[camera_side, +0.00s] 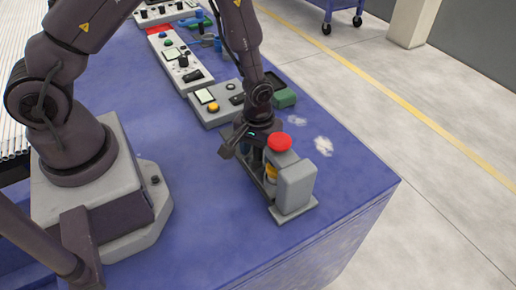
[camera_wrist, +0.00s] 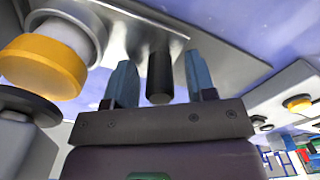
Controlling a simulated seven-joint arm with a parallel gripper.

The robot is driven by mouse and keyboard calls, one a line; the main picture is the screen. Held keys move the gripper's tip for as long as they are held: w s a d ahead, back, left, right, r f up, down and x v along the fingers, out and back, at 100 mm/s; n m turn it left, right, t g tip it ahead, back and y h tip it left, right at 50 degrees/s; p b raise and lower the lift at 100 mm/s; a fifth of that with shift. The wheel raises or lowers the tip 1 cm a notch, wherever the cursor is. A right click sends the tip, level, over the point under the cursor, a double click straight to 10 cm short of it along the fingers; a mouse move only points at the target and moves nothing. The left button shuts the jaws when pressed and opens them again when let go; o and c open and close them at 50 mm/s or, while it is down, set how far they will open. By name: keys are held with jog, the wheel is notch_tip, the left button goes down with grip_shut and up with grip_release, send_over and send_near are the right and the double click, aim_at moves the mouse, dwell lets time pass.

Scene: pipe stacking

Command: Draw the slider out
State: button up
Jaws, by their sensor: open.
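The grey device (camera_side: 292,187) stands near the table's right edge in the side view, with a red button (camera_side: 279,142) on top and a yellow part (camera_side: 271,172) below it. The wrist view shows a grey metal plate (camera_wrist: 225,62) with a dark cylindrical knob, seemingly the slider's handle (camera_wrist: 160,78). My gripper (camera_wrist: 159,72) is open, with one blue finger on each side of this knob. I cannot tell whether either finger touches it. In the side view my gripper (camera_side: 255,142) is low beside the device and hides the knob.
A grey box with a screen and yellow button (camera_side: 214,106) stands just behind my gripper. A green block (camera_side: 284,98) is to its right. More control panels (camera_side: 180,62) line the table further back. The blue table (camera_side: 215,220) is clear in front of the device.

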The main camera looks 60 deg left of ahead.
jog(key=shift+f, duration=0.1)
grip_shut()
jog(key=a, duration=1.1)
jog(key=shift+a, duration=0.3)
jog(key=shift+c, duration=0.3)
grip_release()
jog(key=shift+a, duration=0.1)
jog(key=shift+o, duration=0.3)
